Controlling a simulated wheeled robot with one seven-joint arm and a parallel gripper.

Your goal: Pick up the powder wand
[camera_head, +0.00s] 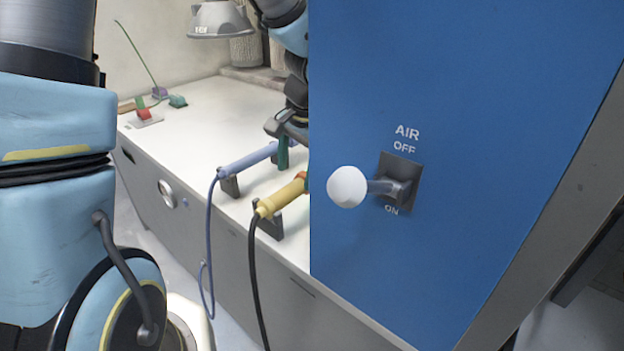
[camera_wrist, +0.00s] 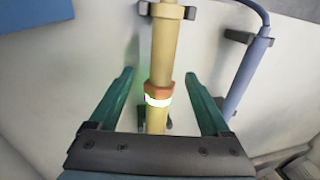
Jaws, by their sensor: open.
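A yellow wand (camera_head: 283,197) with an orange band and a black hose rests on dark holders on the white counter. It also shows in the wrist view (camera_wrist: 164,52), running lengthwise between my green fingers. A blue-violet wand (camera_head: 248,158) with a blue hose lies beside it; it shows at the right in the wrist view (camera_wrist: 247,72), outside my right finger. No label tells which is the powder wand. My gripper (camera_wrist: 159,73) is open, one finger on each side of the yellow wand, with gaps showing. In the head view, the blue panel hides the yellow wand's far end.
A blue panel (camera_head: 470,130) with a white-knobbed AIR lever (camera_head: 348,187) stands close at the right. The white counter (camera_head: 205,115) is mostly bare at left, with small red and green items (camera_head: 144,114) at its far end. A grey lamp-like hood (camera_head: 220,20) hangs behind.

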